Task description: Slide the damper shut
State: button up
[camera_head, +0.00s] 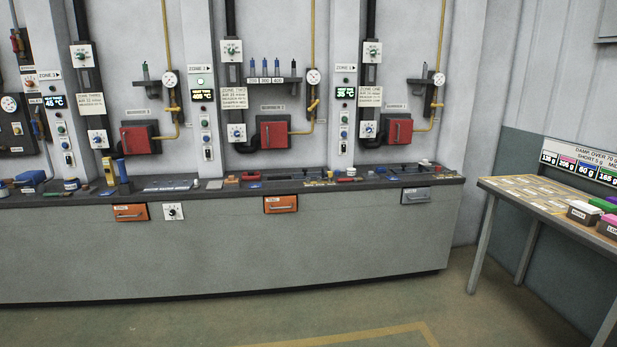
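No part is readably marked as the damper, and I cannot tell which one it is. Three black vertical ducts run down the wall, with white dial plates on them at the left (82,56), middle (231,51) and right (373,53). Lower white dials sit at the left (97,137), middle (236,132) and right (368,129). Red-fronted boxes (137,136), (273,134), (398,131) appear closed beside them. Orange handled fronts (130,212), (281,204) and a grey one (415,195) are on the bench face. My gripper is not in view.
A long grey bench (230,250) with a dark, cluttered top stands against the wall. A side table (515,190) with cards and coloured boxes stands at the right. The floor (330,315) in front of the bench is clear, with a yellow line.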

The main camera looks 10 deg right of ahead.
aim_at(310, 175)
jog(key=i+l+u, duration=0.2)
jog(key=i+l, duration=0.65)
jog(key=i+l+u, duration=0.2)
jog(key=i+l, duration=0.75)
